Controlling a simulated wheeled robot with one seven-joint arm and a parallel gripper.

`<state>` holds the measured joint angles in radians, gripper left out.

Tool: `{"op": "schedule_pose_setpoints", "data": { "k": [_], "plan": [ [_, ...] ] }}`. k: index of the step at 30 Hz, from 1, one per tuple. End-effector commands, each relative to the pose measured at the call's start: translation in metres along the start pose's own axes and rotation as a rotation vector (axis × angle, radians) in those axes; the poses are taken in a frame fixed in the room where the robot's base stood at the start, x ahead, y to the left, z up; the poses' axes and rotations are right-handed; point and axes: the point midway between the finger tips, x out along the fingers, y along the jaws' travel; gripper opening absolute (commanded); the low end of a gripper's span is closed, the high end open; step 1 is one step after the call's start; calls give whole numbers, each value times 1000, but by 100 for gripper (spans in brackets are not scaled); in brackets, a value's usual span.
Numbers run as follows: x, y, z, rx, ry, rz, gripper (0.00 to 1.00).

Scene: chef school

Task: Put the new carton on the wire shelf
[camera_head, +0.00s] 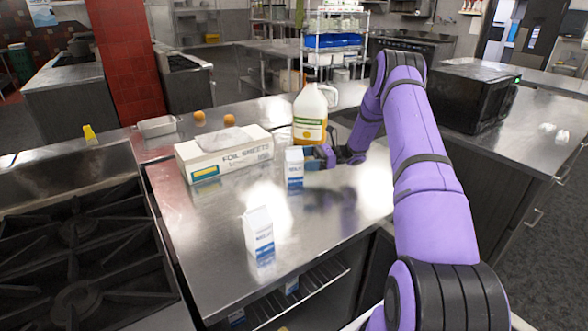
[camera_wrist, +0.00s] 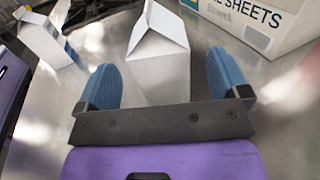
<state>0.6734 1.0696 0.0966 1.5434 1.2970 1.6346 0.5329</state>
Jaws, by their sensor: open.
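Two white milk cartons with blue print stand on the steel counter: one (camera_head: 258,231) near the front edge, one (camera_head: 294,168) farther back beside the foil box. I cannot tell which is the new one. My gripper (camera_head: 311,160) is low at the farther carton, its blue fingers open. In the wrist view, this carton (camera_wrist: 160,62) is upright between and just beyond the open fingers (camera_wrist: 165,85), not clamped. The nearer carton also shows at the upper left (camera_wrist: 48,40). A barred shelf (camera_head: 305,295) lies under the counter's front edge, with partly hidden cartons (camera_head: 291,286) there.
A foil sheets box (camera_head: 225,155) lies left of the farther carton, and a large jug (camera_head: 310,118) stands behind it. A metal tray (camera_head: 157,126) and two orange round items (camera_head: 200,115) are farther back. A stove (camera_head: 75,250) is at left.

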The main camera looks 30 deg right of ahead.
Motion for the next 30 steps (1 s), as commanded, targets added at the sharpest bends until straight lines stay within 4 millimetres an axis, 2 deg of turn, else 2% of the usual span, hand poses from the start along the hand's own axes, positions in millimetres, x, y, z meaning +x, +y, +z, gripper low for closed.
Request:
{"op": "schedule_pose_setpoints", "data": {
  "k": [9,17,18,27,30],
  "plan": [
    [41,1,-6,0,0,3,94],
    [46,0,-6,-1,0,0,94],
    [46,0,-6,-1,0,0,91],
    [46,0,-5,-2,-1,1,22],
    [46,0,-5,-1,-1,1,20]
  ]
}}
